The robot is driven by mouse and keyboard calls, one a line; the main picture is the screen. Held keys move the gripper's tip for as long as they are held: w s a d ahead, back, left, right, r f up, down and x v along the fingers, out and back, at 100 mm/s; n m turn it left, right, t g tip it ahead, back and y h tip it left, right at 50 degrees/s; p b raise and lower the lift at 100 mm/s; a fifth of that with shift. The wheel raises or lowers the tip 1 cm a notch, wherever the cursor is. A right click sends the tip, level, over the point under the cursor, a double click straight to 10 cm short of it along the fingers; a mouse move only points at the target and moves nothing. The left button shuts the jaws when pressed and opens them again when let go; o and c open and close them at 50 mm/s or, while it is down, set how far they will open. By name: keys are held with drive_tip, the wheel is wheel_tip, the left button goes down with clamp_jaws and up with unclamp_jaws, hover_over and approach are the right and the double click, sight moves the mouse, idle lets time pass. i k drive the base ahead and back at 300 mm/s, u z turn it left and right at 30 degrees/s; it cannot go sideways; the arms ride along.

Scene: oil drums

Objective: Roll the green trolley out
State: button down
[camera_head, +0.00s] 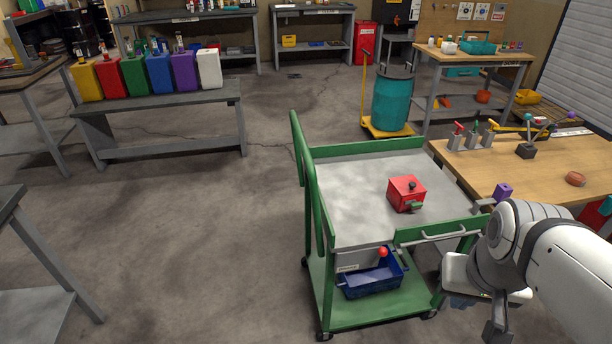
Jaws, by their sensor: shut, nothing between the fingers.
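The green trolley (372,318) stands in the lower middle, with a grey top deck, a tall green push frame (312,190) on its left and a lower shelf. A grey bar handle (430,236) is on its near right edge. A red box (406,193) with a dark knob and a green part sits on the top deck. A blue crate (370,283) and a grey box with a red knob (383,252) are on the lower shelf. My gripper (495,325) is at the lower right, beside the trolley, shut and apart from the handle; my arm partly hides it.
A wooden workbench (490,172) with tools stands close along the trolley's right. A teal drum (392,102) on a yellow dolly (386,131) stands behind the trolley. A bench with coloured cans (160,100) is at the back left. The floor left of the trolley (200,230) is clear.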

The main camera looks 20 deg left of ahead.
sight(346, 185)
drive_tip(key=u, duration=0.8)
drive_tip(key=i, duration=1)
drive_tip(key=z, duration=0.2)
drive_tip(key=k, duration=0.7)
drive_tip(key=u, duration=0.25)
drive_tip(key=i, duration=0.9)
